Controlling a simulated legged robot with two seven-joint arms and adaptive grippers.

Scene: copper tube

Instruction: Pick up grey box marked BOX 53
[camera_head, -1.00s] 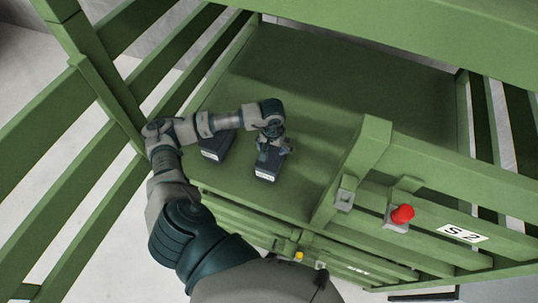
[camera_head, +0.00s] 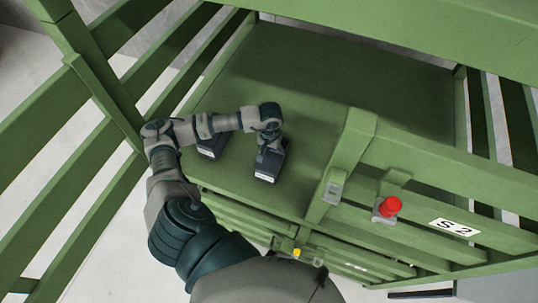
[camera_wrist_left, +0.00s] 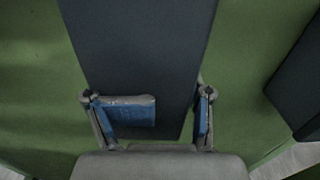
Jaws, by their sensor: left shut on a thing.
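A dark grey box (camera_head: 277,161) with a white label on its near end lies on the green shelf (camera_head: 300,80). The label is too small to read. My left gripper (camera_head: 268,148) reaches down from above and is shut on this box. In the left wrist view the box (camera_wrist_left: 140,45) fills the middle, between the two blue-padded fingers (camera_wrist_left: 168,112). I cannot tell whether the box is clear of the shelf. A second dark box (camera_head: 212,148) stands to the left, partly hidden by my left arm. My right gripper is out of view.
Green slatted rails stand at the left and right. A green post (camera_head: 348,150) with a grey latch (camera_head: 333,192), a red knob (camera_head: 390,206) and an "S 2" sign (camera_head: 452,227) is to the right. The back of the shelf is clear.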

